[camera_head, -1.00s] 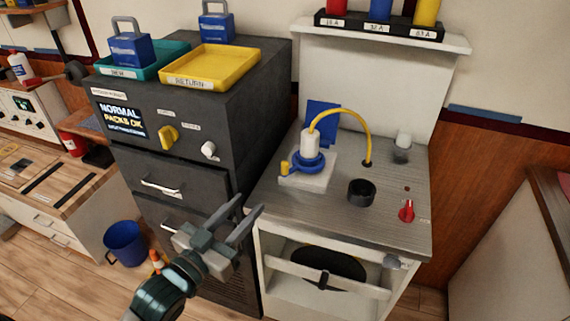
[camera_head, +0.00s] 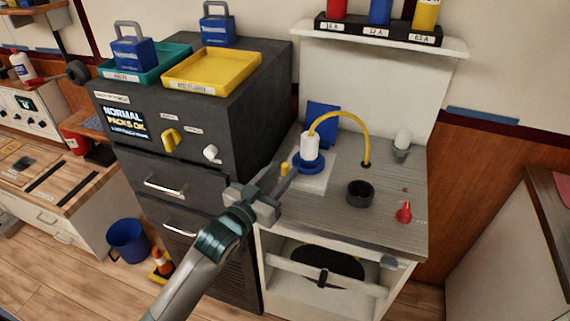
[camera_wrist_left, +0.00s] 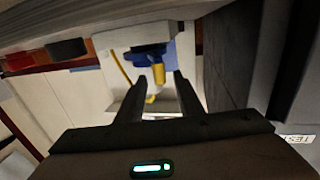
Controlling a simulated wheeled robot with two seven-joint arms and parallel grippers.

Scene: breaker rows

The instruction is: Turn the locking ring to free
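The blue locking ring (camera_head: 310,165) sits around the foot of a white plug (camera_head: 310,146) on a pale plate on the metal counter. Its yellow handle (camera_head: 284,169) sticks out to the left. A yellow cable arcs from the plug to the counter. My left gripper (camera_head: 287,178) is at the counter's left edge, its fingertips close to the handle. In the left wrist view the fingers (camera_wrist_left: 156,88) are apart with nothing held; the ring (camera_wrist_left: 150,54) and handle (camera_wrist_left: 158,74) show beyond them. I cannot tell whether anything touches. My right gripper is not in view.
A black cup-like socket (camera_head: 360,194) and a red knob (camera_head: 403,212) stand on the counter, right of the plug. The dark cabinet (camera_head: 240,130) rises close on the left, with a yellow tray (camera_head: 212,88) on top. A white backboard stands behind.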

